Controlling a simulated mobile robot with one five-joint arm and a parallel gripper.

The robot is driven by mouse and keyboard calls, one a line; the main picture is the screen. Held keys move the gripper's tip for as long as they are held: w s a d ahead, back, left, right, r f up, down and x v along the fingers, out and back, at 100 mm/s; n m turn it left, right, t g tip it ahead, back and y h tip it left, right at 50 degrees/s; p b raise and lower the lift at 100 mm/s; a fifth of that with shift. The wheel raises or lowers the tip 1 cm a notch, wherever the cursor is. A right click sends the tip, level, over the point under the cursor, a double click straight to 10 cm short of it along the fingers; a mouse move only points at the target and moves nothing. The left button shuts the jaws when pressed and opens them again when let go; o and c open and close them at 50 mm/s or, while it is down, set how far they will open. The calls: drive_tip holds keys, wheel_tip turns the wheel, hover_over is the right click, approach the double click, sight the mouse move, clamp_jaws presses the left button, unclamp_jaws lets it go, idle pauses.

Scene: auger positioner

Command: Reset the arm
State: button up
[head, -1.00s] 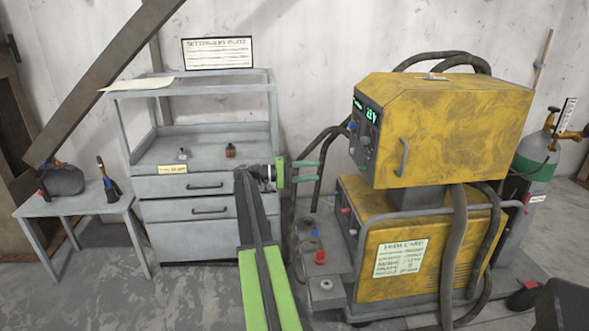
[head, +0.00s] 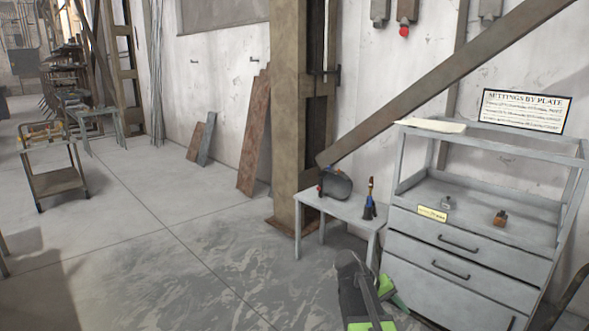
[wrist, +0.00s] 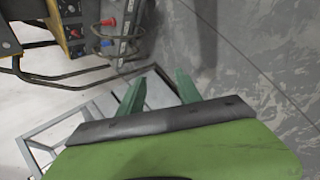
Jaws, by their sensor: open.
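My arm (head: 362,295) is green and black and rises from the bottom of the head view, in front of the grey drawer cabinet (head: 455,262). My gripper (wrist: 160,87) shows in the wrist view as two green fingers spread apart, with nothing between them.
Open floor (head: 180,260) lies left. The yellow machine (wrist: 12,38) shows in the wrist view.

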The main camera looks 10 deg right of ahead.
drive_tip(key=s+a+f+y, duration=0.2)
drive_tip(key=s+a+y, duration=0.1)
drive_tip(key=a, duration=0.4)
drive_tip(key=s+a+f+n+t+y, duration=0.1)
drive_tip(key=s+a+f+y, duration=0.1)
drive_tip(key=a, duration=0.4)
drive_tip(key=s+a+f+y, duration=0.2)
drive_tip(key=s+a+y, duration=0.1)
drive_tip(key=a, duration=0.4)
wheel_tip(320, 180, up, 16)
drive_tip(key=w+p, duration=0.1)
drive_tip(key=p, duration=1.4)
drive_tip(key=shift+a+f+p, duration=0.15)
drive_tip(key=shift+a+p, duration=0.15)
drive_tip(key=shift+w, duration=0.1)
drive_tip(key=shift+c, duration=0.5)
